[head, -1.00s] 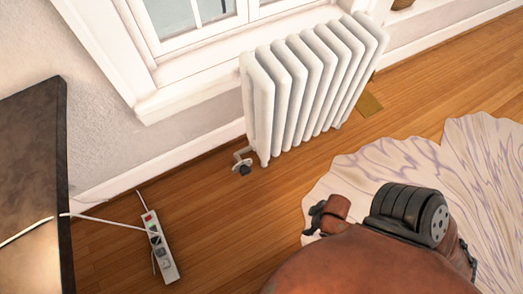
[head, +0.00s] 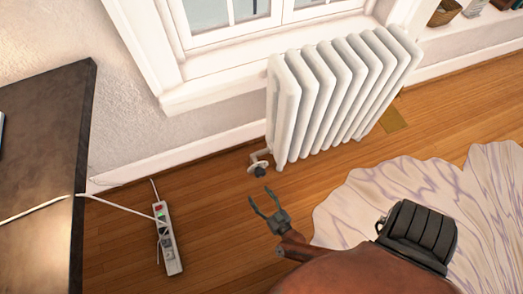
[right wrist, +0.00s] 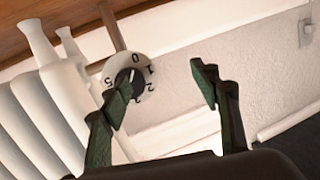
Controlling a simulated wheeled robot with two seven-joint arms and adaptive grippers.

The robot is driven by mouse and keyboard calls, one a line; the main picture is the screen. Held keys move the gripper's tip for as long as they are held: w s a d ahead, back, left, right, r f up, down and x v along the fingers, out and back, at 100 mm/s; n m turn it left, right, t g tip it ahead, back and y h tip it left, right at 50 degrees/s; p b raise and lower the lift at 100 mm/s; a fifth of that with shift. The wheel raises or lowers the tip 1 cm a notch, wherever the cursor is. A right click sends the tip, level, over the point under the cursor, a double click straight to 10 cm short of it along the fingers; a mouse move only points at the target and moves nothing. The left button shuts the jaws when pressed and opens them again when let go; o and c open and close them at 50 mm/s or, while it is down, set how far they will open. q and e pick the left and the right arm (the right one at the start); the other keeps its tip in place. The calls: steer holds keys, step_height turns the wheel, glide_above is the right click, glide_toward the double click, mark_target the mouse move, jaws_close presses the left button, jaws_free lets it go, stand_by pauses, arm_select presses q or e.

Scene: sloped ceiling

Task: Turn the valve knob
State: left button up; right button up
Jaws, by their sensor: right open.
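The valve knob (head: 259,171) is a small dark knob on a pale pipe at the lower left foot of the white radiator (head: 285,105), close above the floor. In the right wrist view the knob's white dial (right wrist: 145,85) shows numbers, and its dark centre is partly hidden behind the left finger. My right gripper (head: 262,200) is open and empty, with its fingers toward the knob and a gap between them in the head view. The right gripper (right wrist: 163,80) also shows in the right wrist view, fingers spread, the dial behind the left one. My left gripper is not in view.
A power strip (head: 167,240) with a white cable lies on the wooden floor left of the valve. A dark piece of furniture (head: 50,130) stands at the left. A pale wavy rug (head: 390,190) lies at the right. Bare floor surrounds the valve's front.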

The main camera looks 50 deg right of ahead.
mark_target(261, 176)
steer(key=w+d+h, duration=0.1)
steer(key=d, duration=0.1)
steer(key=w+d+m+h+b, duration=0.1)
steer(key=d+h, duration=0.1)
steer(key=w+d+h+b, duration=0.1)
steer(key=w+d, duration=0.1)
steer(key=d, duration=0.1)
steer(key=shift+d+r+m+g, duration=0.1)
steer(key=shift+r+m+g, duration=0.2)
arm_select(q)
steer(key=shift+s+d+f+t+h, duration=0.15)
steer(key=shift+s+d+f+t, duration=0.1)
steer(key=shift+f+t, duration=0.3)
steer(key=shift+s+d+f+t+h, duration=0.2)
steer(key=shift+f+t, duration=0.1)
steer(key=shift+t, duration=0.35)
arm_select(e)
steer(key=shift+w+d+r, duration=0.15)
steer(key=shift+w+d, duration=0.2)
steer(key=shift+w, duration=0.3)
steer(key=shift+c, duration=0.2)
steer(key=c, duration=1.1)
